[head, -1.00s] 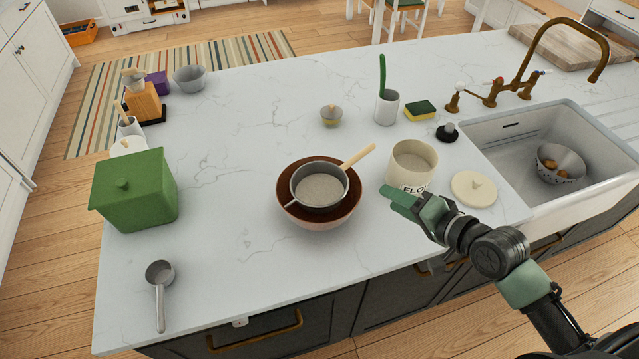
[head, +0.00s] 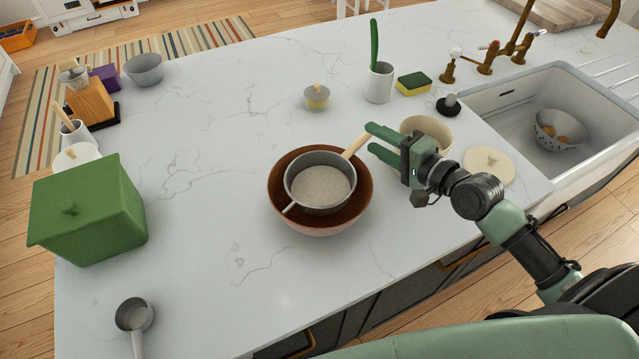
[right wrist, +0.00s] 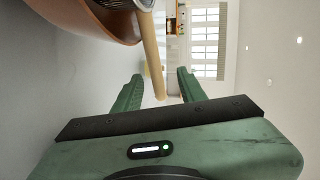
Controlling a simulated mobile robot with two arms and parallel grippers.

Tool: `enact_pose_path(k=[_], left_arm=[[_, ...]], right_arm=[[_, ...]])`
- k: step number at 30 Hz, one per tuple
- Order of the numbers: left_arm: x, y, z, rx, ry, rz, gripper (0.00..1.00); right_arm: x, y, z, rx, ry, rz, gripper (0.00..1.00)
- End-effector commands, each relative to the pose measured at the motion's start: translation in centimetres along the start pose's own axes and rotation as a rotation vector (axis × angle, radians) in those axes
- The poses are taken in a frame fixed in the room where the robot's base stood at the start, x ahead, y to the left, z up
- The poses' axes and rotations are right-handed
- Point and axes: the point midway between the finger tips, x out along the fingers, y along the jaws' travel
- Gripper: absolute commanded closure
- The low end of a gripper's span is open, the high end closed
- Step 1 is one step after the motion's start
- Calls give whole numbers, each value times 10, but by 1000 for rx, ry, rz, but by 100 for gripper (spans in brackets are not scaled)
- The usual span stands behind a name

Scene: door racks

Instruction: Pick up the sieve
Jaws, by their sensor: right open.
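The sieve (head: 320,184) is a grey round strainer with a wooden handle (head: 355,146). It rests in a brown bowl (head: 284,205) on the counter, with its handle pointing to the upper right. My right gripper (head: 370,139) is open just right of the handle, with its green fingers pointing left toward it. In the right wrist view the handle (right wrist: 152,58) reaches down between the open fingers (right wrist: 158,84), with the bowl (right wrist: 95,22) at the upper left. The fingers do not appear closed on it. My left gripper is not in view.
A flour canister (head: 427,128) stands behind my right gripper, partly hidden, with its lid (head: 489,166) beside it. A green box (head: 90,212) and a metal scoop (head: 135,316) are at left. The sink (head: 500,115) is at right. The counter left of the bowl is clear.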

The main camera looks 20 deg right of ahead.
Motion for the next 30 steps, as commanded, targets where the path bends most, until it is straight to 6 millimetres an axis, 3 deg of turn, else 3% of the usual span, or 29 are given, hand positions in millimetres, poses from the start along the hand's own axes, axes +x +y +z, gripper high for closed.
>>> enact_pose_path(k=[8,16,25,26,30], left_arm=[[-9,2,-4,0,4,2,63],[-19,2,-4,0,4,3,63],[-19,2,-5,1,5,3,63],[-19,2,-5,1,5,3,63],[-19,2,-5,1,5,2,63]], right_arm=[[25,-2,0,-1,0,-1,59],[63,3,-1,-1,2,-2,59],[69,6,0,-2,1,1,59],[69,6,0,-2,1,1,62],[69,6,0,-2,1,1,100]])
